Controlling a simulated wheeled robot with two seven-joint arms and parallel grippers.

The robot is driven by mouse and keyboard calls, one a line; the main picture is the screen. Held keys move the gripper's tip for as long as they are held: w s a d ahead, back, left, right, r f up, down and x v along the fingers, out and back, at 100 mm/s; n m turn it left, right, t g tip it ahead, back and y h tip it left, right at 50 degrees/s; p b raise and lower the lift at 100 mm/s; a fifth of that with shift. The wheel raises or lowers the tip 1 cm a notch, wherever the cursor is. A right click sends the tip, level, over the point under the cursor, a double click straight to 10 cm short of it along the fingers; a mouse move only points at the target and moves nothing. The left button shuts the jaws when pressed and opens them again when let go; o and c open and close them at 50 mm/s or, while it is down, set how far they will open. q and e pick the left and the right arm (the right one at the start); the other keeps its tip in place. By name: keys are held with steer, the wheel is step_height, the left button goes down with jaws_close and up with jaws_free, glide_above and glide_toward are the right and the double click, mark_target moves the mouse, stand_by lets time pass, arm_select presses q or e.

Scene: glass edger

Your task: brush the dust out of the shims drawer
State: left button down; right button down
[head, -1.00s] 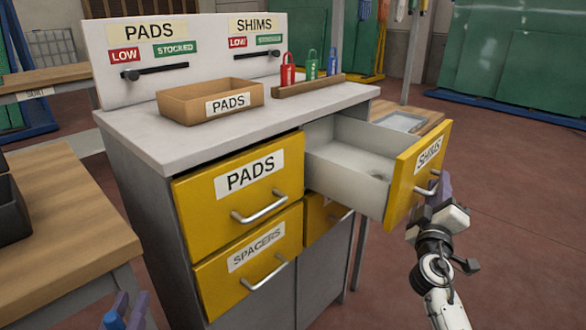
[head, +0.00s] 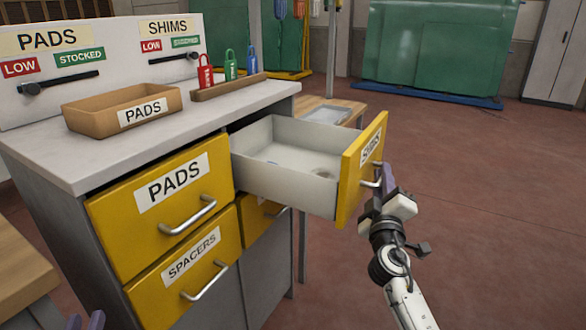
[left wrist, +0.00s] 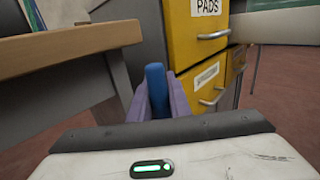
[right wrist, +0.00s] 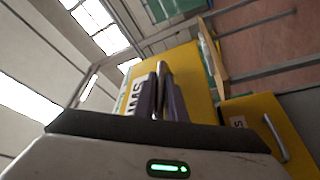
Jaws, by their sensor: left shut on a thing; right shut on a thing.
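The shims drawer (head: 285,185) is pulled out of the cabinet, with a yellow front and a pale, open interior. A small dark patch, which looks like dust, lies on its floor near the front. My right gripper (head: 386,180) is shut on the drawer's handle (head: 377,178); its fingers also close on the bar in the right wrist view (right wrist: 162,95). My left gripper (head: 86,321) is at the bottom left edge of the head view, low in front of the cabinet. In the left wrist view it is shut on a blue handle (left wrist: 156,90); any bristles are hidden.
The closed pads drawer (head: 165,215) and spacers drawer (head: 190,265) stand left of the open drawer. On the cabinet top are a pads box (head: 95,125) and a wooden rack (head: 228,88) with coloured tags. A wooden table (head: 22,270) is at left.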

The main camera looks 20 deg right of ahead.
steer(key=shift+s+d, duration=0.1)
steer(key=shift+s, duration=0.05)
steer(key=shift+a, duration=0.2)
steer(key=c, duration=2.1)
jaws_free()
steer(key=shift+d, duration=0.1)
steer(key=b+v, duration=0.1)
steer(key=v, duration=1)
steer(key=shift+s+a, duration=0.25)
steer(key=shift+s, duration=0.05)
